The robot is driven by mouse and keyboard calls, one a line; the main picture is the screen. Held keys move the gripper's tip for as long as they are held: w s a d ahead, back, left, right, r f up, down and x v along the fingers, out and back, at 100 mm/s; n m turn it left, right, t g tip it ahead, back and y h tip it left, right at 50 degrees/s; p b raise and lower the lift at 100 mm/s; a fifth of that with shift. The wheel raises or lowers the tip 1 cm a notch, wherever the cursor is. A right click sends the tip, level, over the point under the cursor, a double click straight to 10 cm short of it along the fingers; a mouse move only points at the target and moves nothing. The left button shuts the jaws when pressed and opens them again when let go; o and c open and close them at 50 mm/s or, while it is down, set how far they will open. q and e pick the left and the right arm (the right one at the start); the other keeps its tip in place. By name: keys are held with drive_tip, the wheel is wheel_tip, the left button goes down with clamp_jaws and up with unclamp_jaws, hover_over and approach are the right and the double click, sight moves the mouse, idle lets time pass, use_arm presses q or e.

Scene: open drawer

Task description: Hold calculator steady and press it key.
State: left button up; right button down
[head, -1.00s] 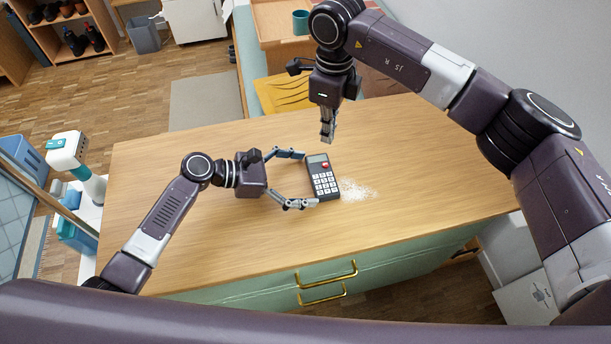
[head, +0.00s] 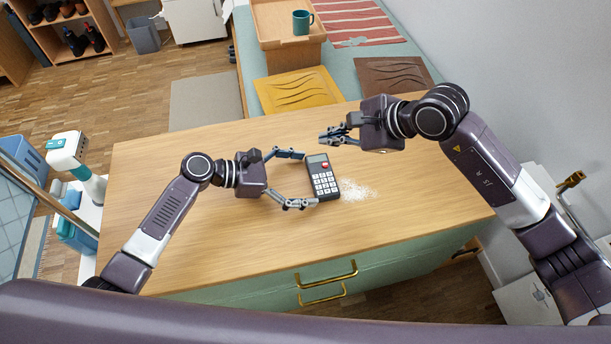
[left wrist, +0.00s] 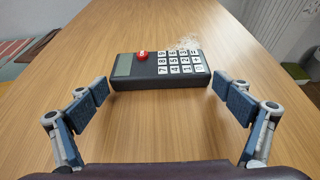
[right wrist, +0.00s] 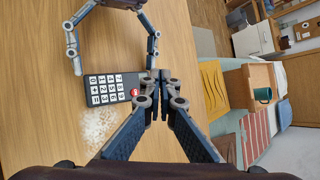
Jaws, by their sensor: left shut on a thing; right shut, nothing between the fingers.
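A dark calculator (head: 318,184) with white keys and one red key (head: 325,164) lies flat on the wooden table (head: 180,235). It also shows in the left wrist view (left wrist: 130,85) and the right wrist view (right wrist: 107,77). My left gripper (head: 308,179) is shut on the calculator, one finger at each end. My right gripper (head: 323,137) is shut and empty. It points left, a little above the calculator's far end, near the red key in the right wrist view. The tips look apart from the key. The calculator's underside is hidden.
White grains (head: 357,190) lie scattered just right of the calculator. Behind the table are a yellow cushion (head: 297,92), a brown cushion (head: 392,76) and a wooden tray (head: 280,22) with a teal mug (head: 302,22). The table's left and front areas are clear.

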approach(317, 164)
drive_tip(key=shift+x, duration=2.55)
drive_tip(key=shift+a+r, duration=0.15)
drive_tip(key=shift+w+f, duration=0.1)
drive_tip(key=shift+f, duration=0.3)
drive_tip(key=shift+r, duration=0.45)
drive_tip(key=shift+r, duration=3.05)
